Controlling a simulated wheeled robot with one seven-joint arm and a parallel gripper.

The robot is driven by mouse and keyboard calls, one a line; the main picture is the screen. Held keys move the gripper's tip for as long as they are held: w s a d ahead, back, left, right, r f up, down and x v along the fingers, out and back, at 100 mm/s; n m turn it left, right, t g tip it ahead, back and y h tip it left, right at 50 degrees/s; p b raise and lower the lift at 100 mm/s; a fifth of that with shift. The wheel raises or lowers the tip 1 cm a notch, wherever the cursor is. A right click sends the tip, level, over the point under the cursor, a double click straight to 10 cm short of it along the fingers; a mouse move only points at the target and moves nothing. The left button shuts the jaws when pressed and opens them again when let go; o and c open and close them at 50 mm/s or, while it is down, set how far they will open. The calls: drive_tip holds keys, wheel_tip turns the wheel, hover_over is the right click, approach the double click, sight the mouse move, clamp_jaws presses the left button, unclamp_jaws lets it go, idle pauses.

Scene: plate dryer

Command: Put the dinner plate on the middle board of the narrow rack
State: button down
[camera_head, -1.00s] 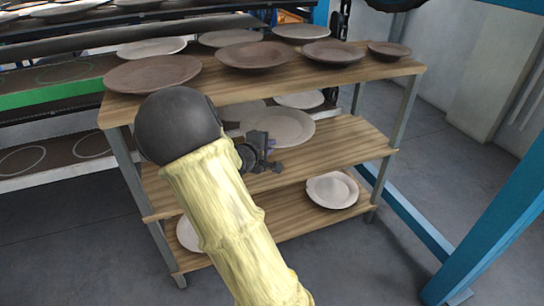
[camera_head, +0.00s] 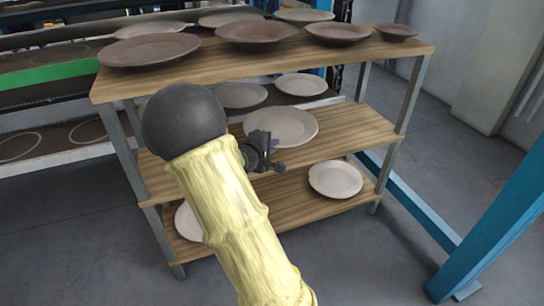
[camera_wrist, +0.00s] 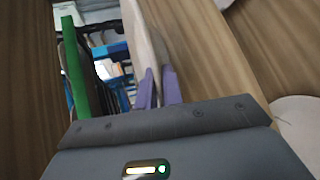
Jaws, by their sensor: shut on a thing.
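The narrow rack is a wooden stand with three boards and grey metal legs. A pale dinner plate (camera_head: 285,126) is in the space over its middle board (camera_head: 360,135). My gripper (camera_head: 272,146) is shut on the near edge of this plate. In the wrist view, the plate (camera_wrist: 143,40) shows edge-on between my two purple fingers (camera_wrist: 159,88), with wood boards on both sides. I cannot tell whether the plate touches the middle board. My dark wrist and yellow-sleeved arm hide the left part of that board.
Brown plates and bowls (camera_head: 150,50) fill the top board close above. The bottom board holds a pale plate (camera_head: 335,179) at right and another (camera_head: 187,222) at left, partly hidden. Behind stand shelves with more plates (camera_head: 301,85). A blue post (camera_head: 490,215) stands at right.

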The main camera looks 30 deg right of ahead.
drive_tip(key=shift+w+a+f+b, duration=0.1)
drive_tip(key=shift+f+b, duration=0.7)
drive_tip(key=shift+f, duration=0.1)
drive_tip(key=shift+w+a+f+b, duration=0.1)
drive_tip(key=shift+f+b, duration=0.7)
drive_tip(key=shift+f, duration=0.1)
drive_tip(key=shift+s, duration=0.1)
drive_tip(key=shift+d, duration=0.1)
drive_tip(key=c, duration=1.8)
unclamp_jaws()
drive_tip(key=shift+f, duration=0.1)
